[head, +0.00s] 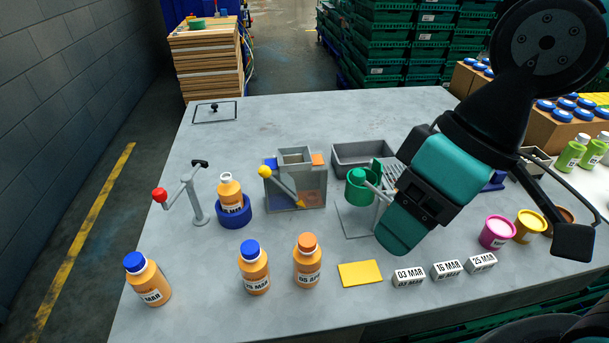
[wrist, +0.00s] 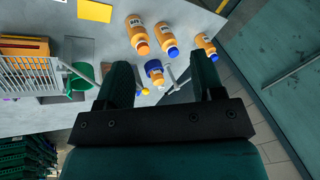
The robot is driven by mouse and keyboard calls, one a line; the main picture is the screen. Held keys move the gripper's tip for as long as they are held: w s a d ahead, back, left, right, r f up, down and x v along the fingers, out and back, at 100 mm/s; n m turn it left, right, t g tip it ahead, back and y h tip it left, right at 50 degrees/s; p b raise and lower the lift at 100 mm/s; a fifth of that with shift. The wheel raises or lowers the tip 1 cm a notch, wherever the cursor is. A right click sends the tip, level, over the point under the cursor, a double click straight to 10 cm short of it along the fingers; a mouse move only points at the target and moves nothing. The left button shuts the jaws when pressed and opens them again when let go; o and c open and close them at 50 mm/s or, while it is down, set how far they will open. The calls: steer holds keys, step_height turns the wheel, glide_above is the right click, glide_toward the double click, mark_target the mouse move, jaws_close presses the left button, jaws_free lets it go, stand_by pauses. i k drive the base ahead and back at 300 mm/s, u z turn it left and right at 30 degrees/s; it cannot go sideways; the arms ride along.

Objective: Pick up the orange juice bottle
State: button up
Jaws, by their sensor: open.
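Several orange juice bottles stand on the grey table. One with a blue cap (head: 150,283) is at the front left, another with a blue cap (head: 255,273) is nearer the middle, and one with an orange cap (head: 307,265) is to its right. A bottle with a white cap (head: 230,194) sits in a blue ring holder (head: 234,217). All have date labels. My gripper (wrist: 163,66) is open and empty, its two fingers apart in the wrist view. In the head view it is above the table's right half, away from the bottles, its fingertips not clearly seen.
A grey stand with a red knob (head: 160,195) is left of the holder. A grey box with a yellow-knobbed lever (head: 294,188) and a green cup (head: 360,187) stand mid-table. A yellow card (head: 360,273) and date blocks (head: 408,277) lie in front. The far left table is mostly clear.

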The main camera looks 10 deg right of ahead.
mark_target(230, 189)
steer(key=u, duration=0.35)
steer(key=k, duration=1.05)
steer(key=u, duration=1.5)
steer(key=i, duration=0.8)
steer(key=z, duration=0.6)
steer(key=i, duration=0.8)
steer(key=z, duration=0.7)
